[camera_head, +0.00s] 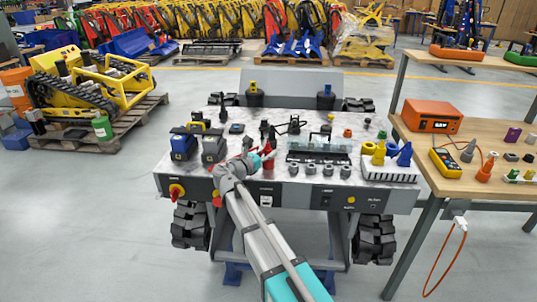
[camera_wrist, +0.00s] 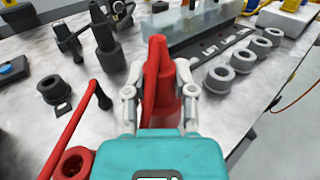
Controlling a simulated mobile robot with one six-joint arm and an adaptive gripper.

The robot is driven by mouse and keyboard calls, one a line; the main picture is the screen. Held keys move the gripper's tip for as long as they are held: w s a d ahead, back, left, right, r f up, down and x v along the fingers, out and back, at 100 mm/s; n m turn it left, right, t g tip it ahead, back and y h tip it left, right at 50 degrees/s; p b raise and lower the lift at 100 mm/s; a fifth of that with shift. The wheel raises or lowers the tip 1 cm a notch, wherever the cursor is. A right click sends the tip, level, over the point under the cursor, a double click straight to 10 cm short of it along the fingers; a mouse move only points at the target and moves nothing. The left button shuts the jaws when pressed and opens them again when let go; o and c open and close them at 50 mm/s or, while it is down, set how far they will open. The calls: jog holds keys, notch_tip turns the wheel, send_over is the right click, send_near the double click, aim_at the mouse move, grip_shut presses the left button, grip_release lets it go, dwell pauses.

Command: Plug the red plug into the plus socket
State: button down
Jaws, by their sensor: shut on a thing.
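The red plug (camera_wrist: 157,85) is a tapered red piece standing upright between the two fingers of my gripper (camera_wrist: 160,95) in the wrist view. The fingers are shut on its sides, and its lower part is partly hidden by the gripper body. In the head view, my gripper (camera_head: 258,160) is over the front middle of the marble-topped carrier, with the red plug (camera_head: 268,162) at its tip. A red ring-shaped piece (camera_wrist: 73,163) with a dark hole lies at the lower left of the wrist view, near a thin red rod. No plus mark is legible, so I cannot tell which piece is the plus socket.
Several grey ring sockets (camera_wrist: 220,79) line the right side. A dark upright plug (camera_wrist: 104,38) and dark ring (camera_wrist: 54,89) stand left. A clear block (camera_head: 318,152) is beside the plug. The wooden table (camera_head: 440,145) at right holds an orange case (camera_head: 433,115).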

jog(key=shift+r, duration=0.2)
jog(key=shift+r+p, duration=0.75)
jog(key=shift+p, duration=0.25)
jog(key=s+r+p, duration=1.1)
jog(key=s, duration=0.3)
jog(key=shift+d, duration=0.35)
jog(key=c, duration=1)
grip_release()
jog(key=shift+c, duration=0.2)
grip_shut()
jog(key=w+a+f+b, duration=0.2)
jog(key=w+a, duration=0.3)
jog(key=w, duration=0.2)
jog(key=w+a+f+b, duration=0.3)
jog(key=w+a, duration=0.2)
jog(key=w, duration=0.2)
jog(key=shift+w+f, duration=0.2)
